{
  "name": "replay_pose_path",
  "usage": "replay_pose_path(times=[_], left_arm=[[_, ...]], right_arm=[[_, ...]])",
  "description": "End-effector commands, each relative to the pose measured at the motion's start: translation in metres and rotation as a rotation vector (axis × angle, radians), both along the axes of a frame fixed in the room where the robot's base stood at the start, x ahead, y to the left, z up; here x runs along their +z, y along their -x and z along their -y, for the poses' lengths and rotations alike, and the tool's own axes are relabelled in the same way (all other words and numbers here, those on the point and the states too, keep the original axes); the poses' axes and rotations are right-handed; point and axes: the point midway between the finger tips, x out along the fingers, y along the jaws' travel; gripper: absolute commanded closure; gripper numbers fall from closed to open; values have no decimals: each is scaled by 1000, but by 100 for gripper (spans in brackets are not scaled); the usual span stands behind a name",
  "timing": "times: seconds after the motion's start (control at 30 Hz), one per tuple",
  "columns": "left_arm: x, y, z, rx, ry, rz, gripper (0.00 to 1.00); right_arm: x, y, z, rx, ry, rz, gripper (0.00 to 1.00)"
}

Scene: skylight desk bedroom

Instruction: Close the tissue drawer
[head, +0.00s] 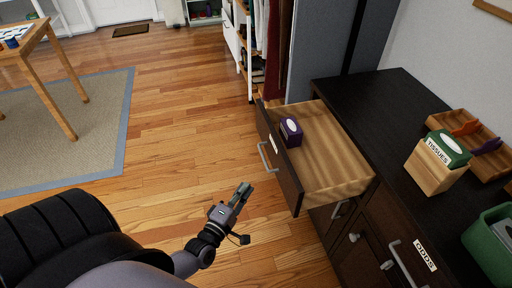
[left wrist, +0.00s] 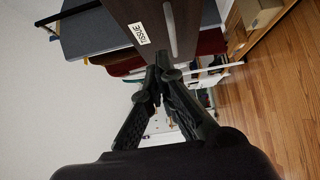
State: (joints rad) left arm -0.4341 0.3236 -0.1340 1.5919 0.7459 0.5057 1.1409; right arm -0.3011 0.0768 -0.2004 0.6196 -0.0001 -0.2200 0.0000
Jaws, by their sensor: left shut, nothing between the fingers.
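The tissue drawer (head: 325,160) is pulled open from the dark cabinet in the head view. Its dark front (head: 283,165) has a white label and a metal bar handle (head: 266,160). A purple tissue box (head: 291,131) stands inside, against the front panel. The drawer front (left wrist: 128,14) also shows in the left wrist view, with the label "TISSUE" and the handle (left wrist: 169,28). My left gripper (head: 243,190) is shut and empty, in front of the drawer and apart from it. Its fingers (left wrist: 155,80) show shut in the wrist view. My right gripper is not in view.
On the dark cabinet top (head: 380,110) stand a wooden tissues box (head: 436,165), a wooden tray (head: 468,127) and a green bin (head: 490,240). An "ODDS" drawer (head: 405,235) is nearer. A shelf stands beyond. The wood floor (head: 190,140) left of the drawer is clear.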

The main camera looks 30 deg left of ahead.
Motion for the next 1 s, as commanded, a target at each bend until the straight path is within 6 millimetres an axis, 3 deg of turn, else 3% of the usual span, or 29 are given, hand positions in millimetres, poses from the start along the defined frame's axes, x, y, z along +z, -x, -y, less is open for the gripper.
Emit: replay_pose_path(times=[0.4, 0.7, 1.0], left_arm=[[-1, -87, -2, 0, 0, 0, 100], [0, -110, 19, -1, -4, -2, 100], [-1, -111, 20, -1, -5, -3, 100]], right_arm=[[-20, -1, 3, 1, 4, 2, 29], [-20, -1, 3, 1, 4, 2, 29], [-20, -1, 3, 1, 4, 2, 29]])
